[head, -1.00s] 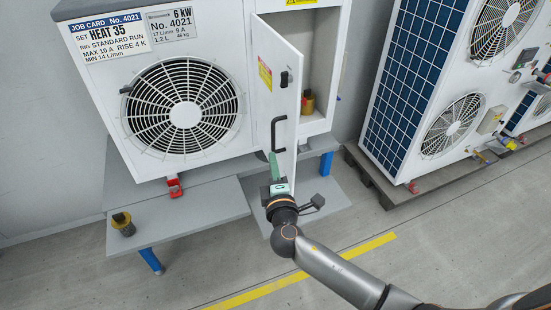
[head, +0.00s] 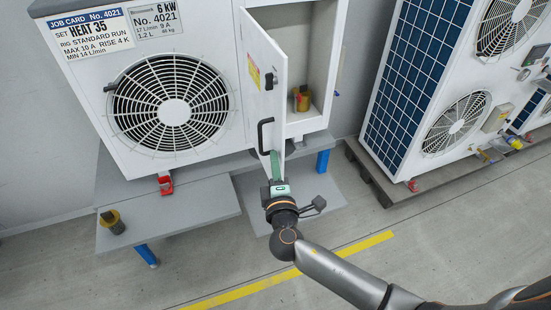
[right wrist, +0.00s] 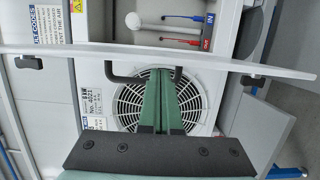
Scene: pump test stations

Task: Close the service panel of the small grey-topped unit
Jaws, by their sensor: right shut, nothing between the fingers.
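The small unit (head: 84,95) is a white cabinet with a fan grille and job card No. 4021. Its white service panel (head: 262,90) stands open, swung out at the left of the bay. A black bar handle (head: 263,135) is on its left-facing outer side. My right gripper (head: 275,156) is shut and empty, with green fingers at the panel's lower front part, near the handle. In the right wrist view the fingers (right wrist: 161,75) reach up to the handle (right wrist: 125,78), with the panel (right wrist: 230,60) edge-on; I cannot tell whether they touch. My left gripper is out of view.
A similar fitting (head: 112,222) stands on the grey bench (head: 180,210) at left. A larger unit with a blue coil (head: 415,75) stands at right on a dark pallet. The floor in front is clear.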

